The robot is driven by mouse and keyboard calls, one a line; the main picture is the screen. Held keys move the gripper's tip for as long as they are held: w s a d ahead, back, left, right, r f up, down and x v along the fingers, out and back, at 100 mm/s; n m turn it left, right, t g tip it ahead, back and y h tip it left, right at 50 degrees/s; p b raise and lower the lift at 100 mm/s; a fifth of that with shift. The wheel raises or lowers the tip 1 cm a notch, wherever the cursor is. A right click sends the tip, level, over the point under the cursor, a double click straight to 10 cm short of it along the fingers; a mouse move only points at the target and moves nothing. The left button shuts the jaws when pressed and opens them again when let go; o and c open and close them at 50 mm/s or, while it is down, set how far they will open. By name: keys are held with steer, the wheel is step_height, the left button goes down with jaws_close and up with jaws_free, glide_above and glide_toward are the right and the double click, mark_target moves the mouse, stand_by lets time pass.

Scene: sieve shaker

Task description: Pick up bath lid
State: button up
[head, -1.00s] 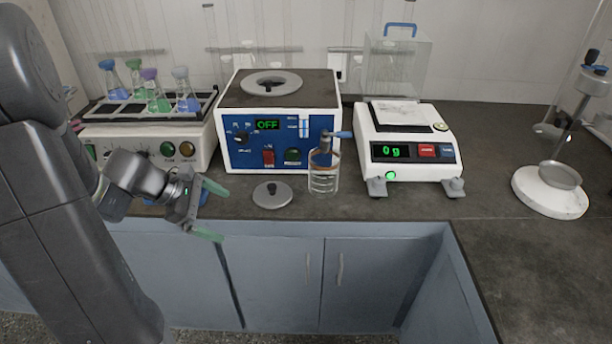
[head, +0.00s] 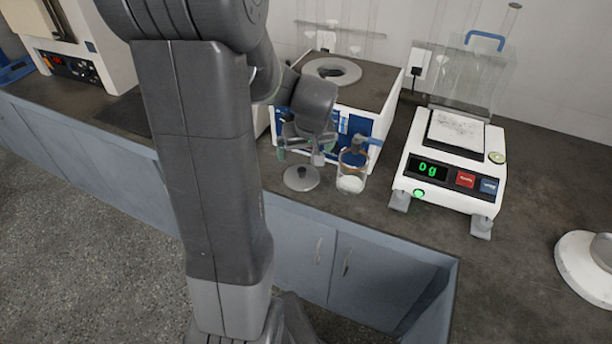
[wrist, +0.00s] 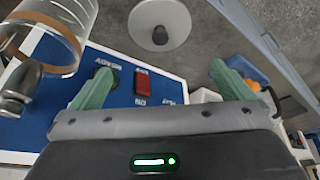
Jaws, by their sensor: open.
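The bath lid is a round grey disc with a small dark knob (head: 301,178). It lies flat on the counter in front of the bath (head: 368,120), and it also shows at the top middle of the wrist view (wrist: 160,24). My gripper (head: 299,154) is open and empty, just above the lid in the head view and in front of the bath's blue panel. In the wrist view, the green fingers (wrist: 163,86) are apart with the panel behind them, and the lid lies beyond their tips, not between them. My arm hides part of the bath.
A balance reading 0 g (head: 452,160) is further right. The counter's front edge runs close before the lid.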

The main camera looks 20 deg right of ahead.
glide_above(302, 170)
steer(key=s, duration=0.1)
step_height(302, 170, down, 5)
steer(key=shift+f, duration=0.1)
steer(key=x, duration=0.4)
steer(key=shift+s+a+f, duration=0.15)
steer(key=shift+s+a, duration=0.05)
steer(key=shift+s, duration=0.25)
steer(key=shift+w+f, duration=0.25)
steer(key=shift+f, duration=0.3)
steer(key=c, duration=0.7)
